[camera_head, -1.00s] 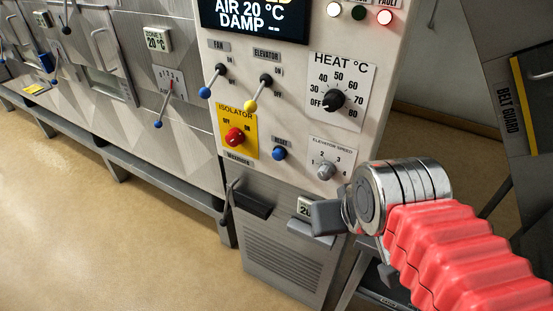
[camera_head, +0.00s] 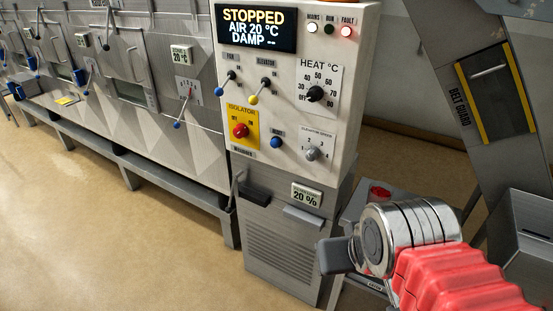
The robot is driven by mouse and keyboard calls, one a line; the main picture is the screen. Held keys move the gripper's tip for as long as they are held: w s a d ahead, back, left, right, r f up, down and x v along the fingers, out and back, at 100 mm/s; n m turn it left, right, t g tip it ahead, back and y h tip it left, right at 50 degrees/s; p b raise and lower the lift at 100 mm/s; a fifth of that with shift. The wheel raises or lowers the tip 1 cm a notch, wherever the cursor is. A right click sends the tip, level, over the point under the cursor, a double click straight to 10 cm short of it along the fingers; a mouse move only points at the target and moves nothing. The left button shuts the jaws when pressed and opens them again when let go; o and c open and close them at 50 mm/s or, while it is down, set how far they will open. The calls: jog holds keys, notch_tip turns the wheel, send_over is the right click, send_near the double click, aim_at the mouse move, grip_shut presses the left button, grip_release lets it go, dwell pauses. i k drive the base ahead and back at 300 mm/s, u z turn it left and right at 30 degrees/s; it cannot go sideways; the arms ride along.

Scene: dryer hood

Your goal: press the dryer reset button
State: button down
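The blue round reset button (camera_head: 276,142) sits on the white control panel (camera_head: 347,110), under a small label, between the red isolator knob (camera_head: 240,131) and the grey elevator speed knob (camera_head: 313,153). Nothing covers it. My gripper (camera_head: 335,256) is at the lower right, in front of the cabinet's lower part, below and to the right of the button and apart from it. Its dark grey finger end points left. Its finger gap does not show clearly. The display (camera_head: 256,29) reads STOPPED, AIR 20 °C, DAMP.
Fan and elevator levers (camera_head: 262,90) and the heat knob (camera_head: 315,94) stick out near the button. Below are a dark handle (camera_head: 254,192) and a 20 % readout (camera_head: 306,196). A belt guard (camera_head: 497,90) stands at right. Open floor lies at left.

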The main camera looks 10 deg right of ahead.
aim_at(275, 143)
jog(key=z, duration=0.05)
jog(key=k, duration=0.25)
jog(key=u, duration=1.75)
jog(key=i, duration=1.95)
